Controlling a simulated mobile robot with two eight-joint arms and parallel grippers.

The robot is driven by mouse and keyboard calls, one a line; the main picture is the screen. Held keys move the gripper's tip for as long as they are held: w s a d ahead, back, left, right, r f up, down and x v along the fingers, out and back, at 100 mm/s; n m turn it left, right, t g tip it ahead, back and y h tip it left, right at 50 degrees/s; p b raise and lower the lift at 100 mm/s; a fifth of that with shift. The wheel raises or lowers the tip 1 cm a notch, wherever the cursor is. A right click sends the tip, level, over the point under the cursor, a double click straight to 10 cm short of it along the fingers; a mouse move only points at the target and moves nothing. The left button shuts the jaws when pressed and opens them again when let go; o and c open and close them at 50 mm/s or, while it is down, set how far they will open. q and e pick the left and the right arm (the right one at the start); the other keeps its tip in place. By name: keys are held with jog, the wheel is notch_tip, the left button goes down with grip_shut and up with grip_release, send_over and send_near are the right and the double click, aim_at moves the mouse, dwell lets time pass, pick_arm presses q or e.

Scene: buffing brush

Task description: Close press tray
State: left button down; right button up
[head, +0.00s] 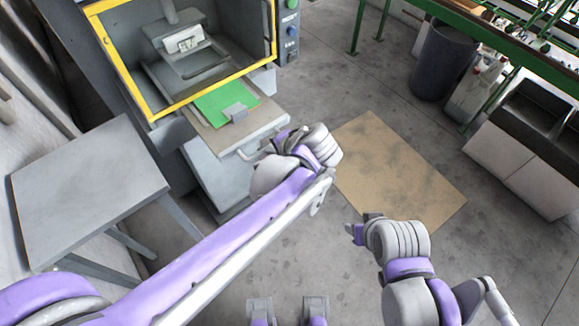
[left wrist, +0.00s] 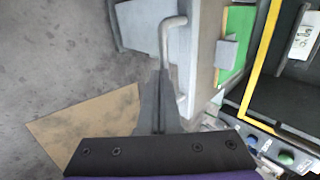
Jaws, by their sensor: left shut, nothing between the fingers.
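The press tray (head: 262,131) is pulled out of the front of the press (head: 186,106). A green sheet (head: 218,100) and a small grey block (head: 236,113) lie on it. Its light bar handle (head: 243,155) is on the front face. My left gripper (head: 277,143) is at the tray's front, by the handle. In the left wrist view its shut fingers (left wrist: 158,90) overlap the handle (left wrist: 164,38), with nothing between them. I cannot tell if they touch it. My right gripper (head: 356,231) is off to the right over the floor; its finger opening is unclear.
The press opening has a yellow frame (head: 201,92), with control buttons (head: 292,30) on its right. A grey table (head: 85,185) stands at left. A tan floor mat (head: 395,172) lies on open floor. A dark bin (head: 443,62) and green bench (head: 500,35) stand at upper right.

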aim_at(224, 100)
pick_arm(q)
jog(key=w+a, duration=0.4)
jog(key=w, duration=0.2)
jog(key=w+a, duration=0.4)
jog(key=w, duration=0.2)
jog(key=w+a, duration=0.5)
jog(key=w, duration=0.1)
jog(key=shift+w+a+p, duration=0.1)
jog(key=shift+w+p, duration=0.05)
jog(key=shift+p, duration=0.2)
